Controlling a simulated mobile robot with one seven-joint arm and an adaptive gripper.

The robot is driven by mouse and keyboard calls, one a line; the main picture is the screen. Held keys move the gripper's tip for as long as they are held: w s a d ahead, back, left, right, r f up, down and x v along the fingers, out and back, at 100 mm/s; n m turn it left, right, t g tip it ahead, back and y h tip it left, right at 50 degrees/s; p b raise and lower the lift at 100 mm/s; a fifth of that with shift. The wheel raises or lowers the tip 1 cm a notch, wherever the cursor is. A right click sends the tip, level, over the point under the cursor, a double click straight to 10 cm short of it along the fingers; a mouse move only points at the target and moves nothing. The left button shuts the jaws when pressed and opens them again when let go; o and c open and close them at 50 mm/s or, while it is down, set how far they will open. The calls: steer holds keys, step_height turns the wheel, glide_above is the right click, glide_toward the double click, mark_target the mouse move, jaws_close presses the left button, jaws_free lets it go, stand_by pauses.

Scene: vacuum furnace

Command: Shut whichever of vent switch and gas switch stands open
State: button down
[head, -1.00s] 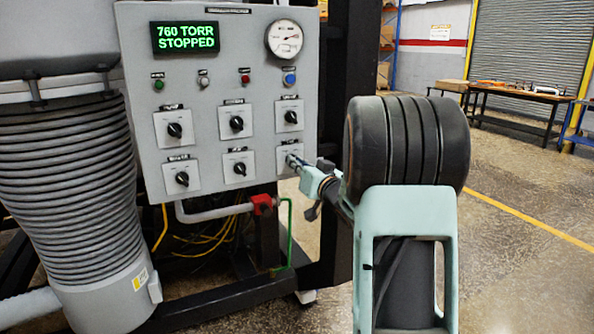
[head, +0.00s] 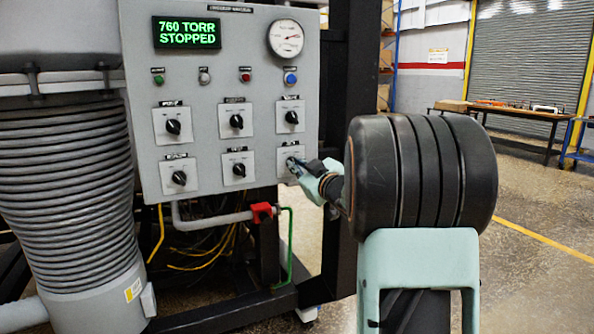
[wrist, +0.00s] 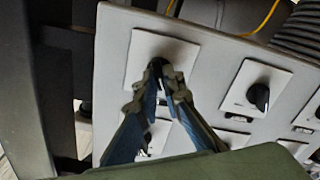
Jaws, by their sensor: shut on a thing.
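The grey control panel (head: 212,100) carries two rows of black rotary switches on white plates; their labels are too small to read, so I cannot tell which are vent and gas. My gripper (head: 292,164) is at the lower right switch plate (head: 283,151). In the wrist view my gripper (wrist: 165,72) has its fingertips closed around that switch's black knob, mostly hidden between them, in front of the white plate (wrist: 145,45). The knob's pointing direction is hidden. The lower middle switch (head: 239,169) is free; a neighbouring knob also shows in the wrist view (wrist: 262,97).
The panel's display (head: 187,33) reads 760 TORR STOPPED. A round gauge (head: 286,38) and small coloured buttons sit above the switches. A pipe with a red valve (head: 262,212) runs below the panel. A ribbed grey hose (head: 65,180) stands left. Open floor lies right.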

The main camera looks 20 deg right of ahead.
stand_by(0.4)
steer(key=c, duration=2.1)
jaws_free()
steer(key=s, duration=1.2)
steer(key=shift+d, duration=0.2)
